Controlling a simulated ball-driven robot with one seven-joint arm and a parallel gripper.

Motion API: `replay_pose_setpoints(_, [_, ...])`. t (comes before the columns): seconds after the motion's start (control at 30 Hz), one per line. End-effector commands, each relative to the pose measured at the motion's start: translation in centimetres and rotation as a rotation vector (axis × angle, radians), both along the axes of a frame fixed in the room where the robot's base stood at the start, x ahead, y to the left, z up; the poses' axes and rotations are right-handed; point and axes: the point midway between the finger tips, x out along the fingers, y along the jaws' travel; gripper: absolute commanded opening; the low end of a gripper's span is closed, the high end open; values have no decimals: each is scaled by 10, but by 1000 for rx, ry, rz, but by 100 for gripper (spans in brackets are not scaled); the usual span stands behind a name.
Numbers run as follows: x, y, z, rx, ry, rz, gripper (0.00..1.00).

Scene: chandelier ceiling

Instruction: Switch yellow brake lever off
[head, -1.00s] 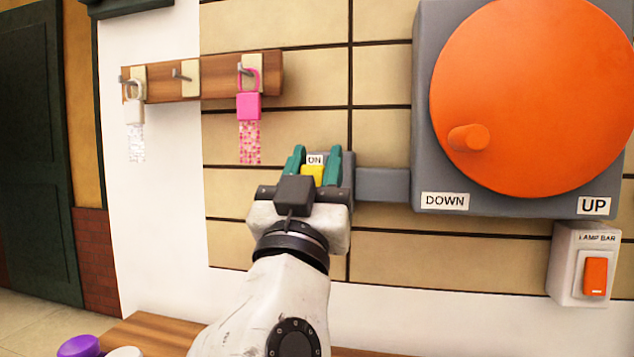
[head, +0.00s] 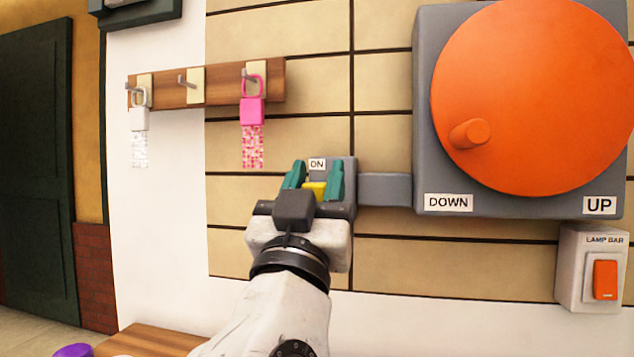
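The yellow brake lever (head: 315,190) shows between the two teal fingers of my gripper (head: 314,177) in the head view. The fingers stand apart, one on each side of the lever, and seem to close on it with hardly any gap. Much of the lever is hidden behind my gripper. The grey lever housing (head: 347,170) is on the tiled wall behind the fingers. Its white "ON" label (head: 317,163) is visible just above the lever. Any lower label is hidden by my gripper.
A grey bar (head: 385,189) joins the housing to a grey box with a large orange wheel (head: 530,95). A lamp bar switch (head: 604,279) is at the lower right. A wooden rack (head: 220,82) with a pink padlock (head: 252,110) and a white padlock (head: 139,119) hangs at the upper left.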

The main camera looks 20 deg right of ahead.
Motion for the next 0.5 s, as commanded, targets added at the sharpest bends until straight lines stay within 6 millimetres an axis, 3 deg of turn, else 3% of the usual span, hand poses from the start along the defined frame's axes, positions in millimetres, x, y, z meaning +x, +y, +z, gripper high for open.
replay_pose_setpoints(0.2, [1, 0, 0, 1, 1, 1, 57])
replay_pose_setpoints(0.5, [-2, 2, -3, 1, 2, 1, 57])
